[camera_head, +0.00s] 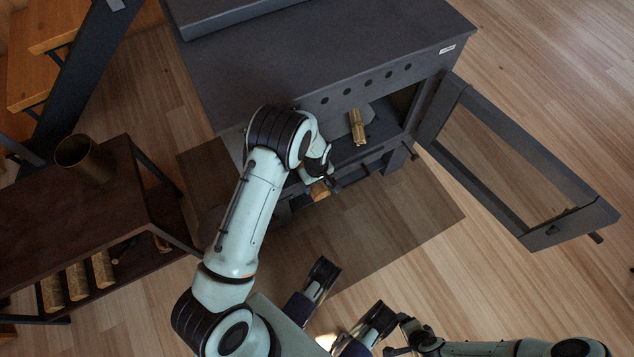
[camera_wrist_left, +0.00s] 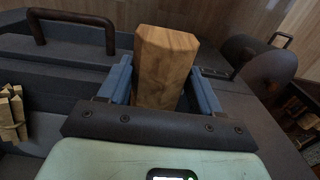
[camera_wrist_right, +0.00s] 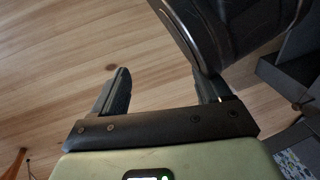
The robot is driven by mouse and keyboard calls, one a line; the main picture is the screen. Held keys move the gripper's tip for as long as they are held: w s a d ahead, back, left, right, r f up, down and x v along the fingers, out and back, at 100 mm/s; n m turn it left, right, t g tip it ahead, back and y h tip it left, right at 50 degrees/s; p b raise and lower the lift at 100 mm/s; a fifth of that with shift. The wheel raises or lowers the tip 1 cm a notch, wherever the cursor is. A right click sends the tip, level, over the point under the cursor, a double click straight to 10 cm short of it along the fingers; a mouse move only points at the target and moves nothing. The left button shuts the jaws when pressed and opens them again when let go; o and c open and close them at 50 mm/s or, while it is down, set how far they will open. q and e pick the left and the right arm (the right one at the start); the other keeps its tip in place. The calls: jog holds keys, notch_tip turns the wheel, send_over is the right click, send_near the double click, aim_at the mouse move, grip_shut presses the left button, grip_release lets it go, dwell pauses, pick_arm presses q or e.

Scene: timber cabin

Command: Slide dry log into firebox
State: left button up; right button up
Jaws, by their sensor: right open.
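The dark grey stove (camera_head: 330,55) stands at the top of the head view, its glass door (camera_head: 520,165) swung open to the right. My left gripper (camera_head: 322,178) is at the front of the stove opening. It is shut on a light brown log (camera_wrist_left: 165,65), which sits between its two blue fingers in the left wrist view. In the head view only a small part of the log (camera_head: 320,190) shows; my arm covers the rest and part of the opening. My right gripper (camera_wrist_right: 163,88) is open and empty above the wood floor.
A tied kindling bundle (camera_head: 357,127) lies in the stove opening, right of my left gripper. A dark side table (camera_head: 75,200) at left carries a brass-coloured pot (camera_head: 84,158), with several logs (camera_head: 78,281) on its lower shelf. The floor below the open door is clear.

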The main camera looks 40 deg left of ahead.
pick_arm(q)
jog(key=o, duration=0.4)
notch_tip(320, 180, up, 6)
jog(key=shift+r+p, duration=0.25)
jog(key=shift+p, duration=0.85)
pick_arm(e)
jog(key=w+r+t, duration=0.1)
jog(key=w+r, duration=0.3)
pick_arm(q)
notch_tip(320, 180, up, 7)
jog(key=shift+f+p, duration=0.1)
jog(key=shift+p, duration=0.85)
pick_arm(e)
jog(key=shift+g, duration=0.5)
jog(key=s, duration=0.1)
jog(key=s+a+r, duration=0.1)
jog(key=s, duration=0.1)
jog(key=s+a, duration=0.1)
jog(key=shift+s+a+r, duration=0.2)
jog(key=shift+a+r, duration=0.05)
jog(key=shift+r, duration=0.1)
